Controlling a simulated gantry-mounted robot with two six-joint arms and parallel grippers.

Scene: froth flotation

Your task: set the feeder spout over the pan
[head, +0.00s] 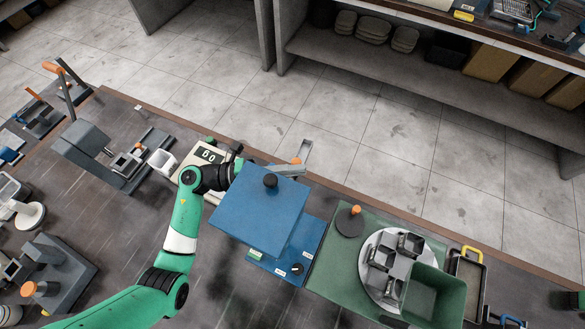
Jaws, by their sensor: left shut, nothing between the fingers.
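My left gripper (298,169) reaches right from the wrist, behind the blue box (240,222). Its grey fingers are shut with nothing between them. They are close to an orange knob (296,160) and a pale metal channel (305,151), which looks like the feeder spout. I cannot tell whether the fingers touch either one. The blue box hides the lower part of the channel. A balance (191,176) with a digital display stands left of the wrist, partly covered by my arm. I cannot make out for certain which piece is the pan.
To the right are a round tray (370,296) with several dark cups and a green bin (440,295). A grey device (82,143) stands at left. The bench edge runs behind the blue box.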

